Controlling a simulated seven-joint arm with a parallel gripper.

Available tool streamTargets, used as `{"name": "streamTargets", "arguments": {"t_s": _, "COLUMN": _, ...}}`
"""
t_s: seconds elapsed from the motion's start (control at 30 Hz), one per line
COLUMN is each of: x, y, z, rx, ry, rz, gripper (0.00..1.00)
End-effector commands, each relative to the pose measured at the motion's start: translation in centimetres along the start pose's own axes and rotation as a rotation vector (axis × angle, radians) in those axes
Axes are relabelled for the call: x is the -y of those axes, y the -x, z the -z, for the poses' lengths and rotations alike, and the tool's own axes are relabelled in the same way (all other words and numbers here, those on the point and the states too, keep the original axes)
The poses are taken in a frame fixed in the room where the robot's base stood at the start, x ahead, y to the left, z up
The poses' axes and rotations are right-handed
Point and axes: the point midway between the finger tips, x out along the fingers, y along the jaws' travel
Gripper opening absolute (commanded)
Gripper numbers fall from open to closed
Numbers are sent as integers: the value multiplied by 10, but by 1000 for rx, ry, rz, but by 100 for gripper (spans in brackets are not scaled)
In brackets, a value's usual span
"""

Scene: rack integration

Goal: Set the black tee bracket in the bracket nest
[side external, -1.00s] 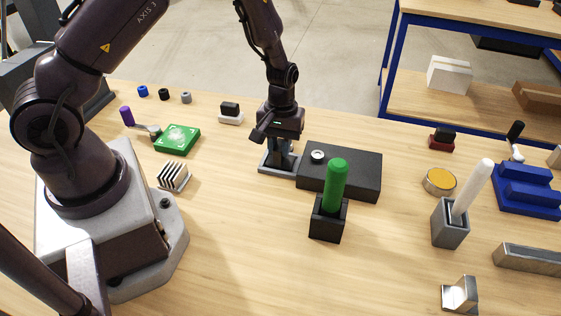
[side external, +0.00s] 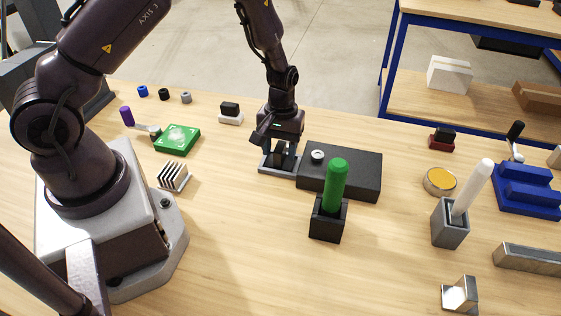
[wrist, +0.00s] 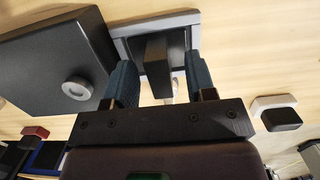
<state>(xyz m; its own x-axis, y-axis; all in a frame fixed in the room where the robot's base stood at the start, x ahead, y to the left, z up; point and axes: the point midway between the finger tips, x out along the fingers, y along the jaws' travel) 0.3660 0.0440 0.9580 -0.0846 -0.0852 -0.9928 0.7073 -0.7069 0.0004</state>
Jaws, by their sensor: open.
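The black tee bracket (wrist: 157,45) stands between my fingers in the wrist view, inside the outline of the grey-rimmed bracket nest (wrist: 182,19). Whether it is fully seated cannot be told. My gripper (wrist: 158,64) is open, with a visible gap between the bracket and each bluish finger. In the side external view my gripper (side external: 280,160) is low over the nest (side external: 264,168), left of the black box. The bracket is mostly hidden there by the fingers.
A black box (side external: 362,174) with a round metal knob adjoins the nest on its right. A black holder (side external: 326,222) with a green-handled tool stands in front. A green board (side external: 177,139) and a finned block (side external: 173,177) lie left.

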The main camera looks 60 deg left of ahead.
Motion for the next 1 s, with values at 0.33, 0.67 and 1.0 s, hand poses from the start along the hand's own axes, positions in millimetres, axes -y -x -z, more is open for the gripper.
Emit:
{"name": "streamTargets", "arguments": {"t_s": 0.33, "x": -1, "y": 45, "z": 1, "rx": -5, "ry": -1, "rz": -4, "gripper": 51}}
{"name": "streamTargets", "arguments": {"t_s": 0.67, "x": -1, "y": 112, "z": 0, "rx": -3, "ry": -2, "rz": -2, "gripper": 51}}
{"name": "streamTargets", "arguments": {"t_s": 1.0, "x": 0, "y": 130, "z": 0, "rx": 0, "ry": 0, "rz": 0, "gripper": 51}}
